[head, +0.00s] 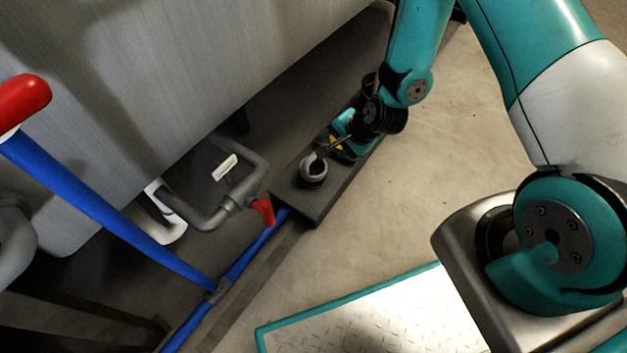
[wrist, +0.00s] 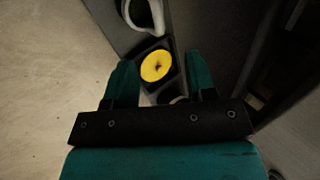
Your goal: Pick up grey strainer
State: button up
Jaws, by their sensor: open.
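A grey, round, hollow piece (head: 312,172) stands at the near end of a dark narrow tray (head: 318,203). It looks like the grey strainer, though its details are too small to confirm. In the wrist view a pale grey rounded piece (wrist: 146,28), seemingly the same one, is cut off by the top edge, beyond my fingertips. My gripper (wrist: 158,64) is open, with its teal fingers apart. A yellow round piece (wrist: 156,68) in a dark compartment shows between them. In the head view my gripper (head: 334,145) is low over the tray, just behind the grey piece.
A large grey tank (head: 150,80) stands along the left. A grey pipe with a red handle (head: 263,211) is close to the tray's near end, and a blue pipe (head: 130,225) runs past it. The floor (head: 440,160) right of the tray is clear.

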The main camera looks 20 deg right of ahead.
aim_at(311, 158)
jog(key=b+x, duration=0.2)
jog(key=x, duration=0.2)
jog(key=b+x, duration=0.2)
jog(key=x, duration=0.1)
jog(key=b+x, duration=0.2)
jog(key=x, duration=0.2)
jog(key=shift+d+f, duration=0.25)
jog(key=shift+f, duration=0.3)
jog(key=shift+w+a+f+b, duration=0.2)
jog(key=shift+w+f+b, duration=0.1)
jog(key=shift+f+b, duration=0.15)
jog(key=b+x, duration=0.4)
jog(key=x, duration=0.1)
jog(key=shift+w+d+f+b, duration=0.2)
jog(key=shift+d+b, duration=0.1)
jog(key=shift+b, duration=0.1)
jog(key=shift+r, duration=0.15)
grip_shut()
